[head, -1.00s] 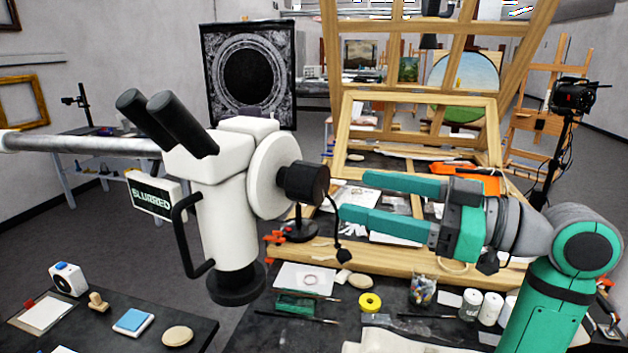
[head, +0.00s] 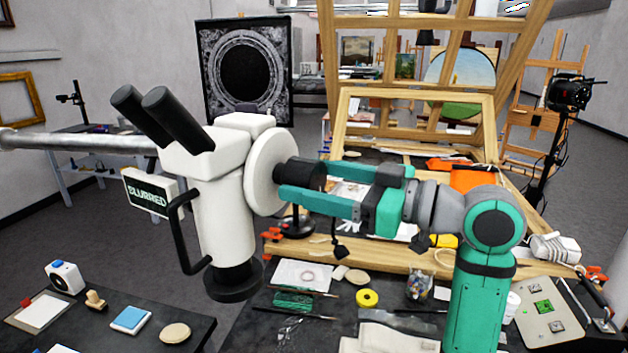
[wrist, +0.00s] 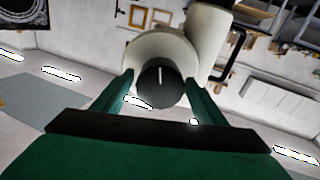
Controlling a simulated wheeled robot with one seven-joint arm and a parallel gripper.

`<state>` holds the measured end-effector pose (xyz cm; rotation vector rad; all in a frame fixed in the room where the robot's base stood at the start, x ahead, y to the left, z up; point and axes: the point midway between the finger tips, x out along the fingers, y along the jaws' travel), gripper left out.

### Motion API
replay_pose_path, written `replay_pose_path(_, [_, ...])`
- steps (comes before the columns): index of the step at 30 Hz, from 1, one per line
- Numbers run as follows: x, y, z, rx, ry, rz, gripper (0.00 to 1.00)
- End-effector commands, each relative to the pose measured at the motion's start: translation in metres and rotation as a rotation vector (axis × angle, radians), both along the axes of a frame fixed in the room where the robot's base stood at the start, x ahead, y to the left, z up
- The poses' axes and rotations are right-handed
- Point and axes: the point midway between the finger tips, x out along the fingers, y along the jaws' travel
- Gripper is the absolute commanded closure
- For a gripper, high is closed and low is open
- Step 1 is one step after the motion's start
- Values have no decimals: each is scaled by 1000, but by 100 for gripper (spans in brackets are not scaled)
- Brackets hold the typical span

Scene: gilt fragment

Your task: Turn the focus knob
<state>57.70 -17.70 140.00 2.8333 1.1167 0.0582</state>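The focus knob (head: 300,174) is a black cylinder on the round white side plate (head: 268,172) of a white microscope (head: 225,215). In the wrist view the knob (wrist: 160,84) faces me, with a white line on it standing nearly upright. My gripper (head: 300,182) is open, its two teal fingers reaching to the knob from the right. In the wrist view my gripper (wrist: 157,90) has one finger on each side of the knob, with gaps between. A small sign reading "BLURRED" (head: 148,195) hangs left of the microscope.
A wooden frame (head: 370,253) lies behind my arm, and a tall wooden easel structure stands behind it. Below is a dark table with a yellow ring (head: 367,298), brushes and papers. A grey arm (head: 80,141) supports the microscope from the left.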

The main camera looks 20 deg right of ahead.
Motion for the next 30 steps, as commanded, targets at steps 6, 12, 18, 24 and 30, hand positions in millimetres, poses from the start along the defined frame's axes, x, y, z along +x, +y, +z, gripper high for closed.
replay_pose_path(6, [0, 0, 0, 0, 0, 0, 70])
replay_pose_path(12, [0, 0, 0, 17, 16, 0, 70])
replay_pose_path(18, [0, 0, -1, 82, 76, 1, 70])
replay_pose_path(24, [0, 1, -1, 185, 170, 1, 70])
replay_pose_path(30, [0, 1, -1, 280, 258, 1, 70])
